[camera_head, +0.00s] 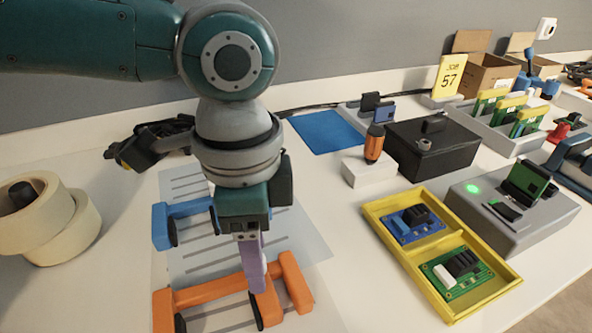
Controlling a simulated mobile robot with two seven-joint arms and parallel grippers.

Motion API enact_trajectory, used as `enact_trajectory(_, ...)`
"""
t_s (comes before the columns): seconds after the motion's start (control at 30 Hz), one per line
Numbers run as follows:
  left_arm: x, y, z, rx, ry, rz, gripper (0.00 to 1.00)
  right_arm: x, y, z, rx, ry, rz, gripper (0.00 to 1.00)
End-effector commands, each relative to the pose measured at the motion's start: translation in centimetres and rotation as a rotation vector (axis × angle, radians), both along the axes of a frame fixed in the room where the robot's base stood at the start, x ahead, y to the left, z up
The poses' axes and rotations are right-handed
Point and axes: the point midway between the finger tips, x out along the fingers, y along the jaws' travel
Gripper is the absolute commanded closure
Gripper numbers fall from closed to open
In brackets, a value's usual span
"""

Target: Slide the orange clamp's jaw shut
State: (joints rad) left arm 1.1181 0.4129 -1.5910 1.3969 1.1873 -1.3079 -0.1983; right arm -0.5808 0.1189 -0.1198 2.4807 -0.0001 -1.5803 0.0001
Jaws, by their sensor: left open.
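The orange clamp (215,290) lies on the lined sheet at the front. Its bar runs from a left jaw (163,311) with a black pad to an orange end piece (296,282) at the right. A second jaw (270,306), also with a black pad, sits near the right end, with a wide gap between the two jaws. My left gripper (257,286) points down over the clamp, beside the right jaw. It is open; one purple finger shows and hides part of the bar. I cannot tell whether it touches the clamp. My right gripper is not in view.
A blue clamp (161,226) lies just behind, partly hidden by my arm. Tape rolls (45,222) stand at the left. A yellow tray (447,243) with circuit boards, a white block (368,170) and a black box (433,157) stand at the right. Bare table lies right of the sheet.

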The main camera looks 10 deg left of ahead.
Motion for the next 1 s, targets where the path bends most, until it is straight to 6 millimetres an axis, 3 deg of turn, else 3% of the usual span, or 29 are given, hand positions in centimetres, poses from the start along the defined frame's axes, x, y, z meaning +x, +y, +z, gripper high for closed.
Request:
enact_trajectory(0.17,-0.01,-0.01,0.02,0.000,0.000,0.000,0.44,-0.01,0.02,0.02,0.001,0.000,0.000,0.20)
enact_trajectory(0.67,0.00,-0.02,0.05,0.000,0.000,0.000,1.00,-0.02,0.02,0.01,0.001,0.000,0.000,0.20)
enact_trajectory(1.0,0.00,-0.02,0.06,0.000,0.000,0.000,1.00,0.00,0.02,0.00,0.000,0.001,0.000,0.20)
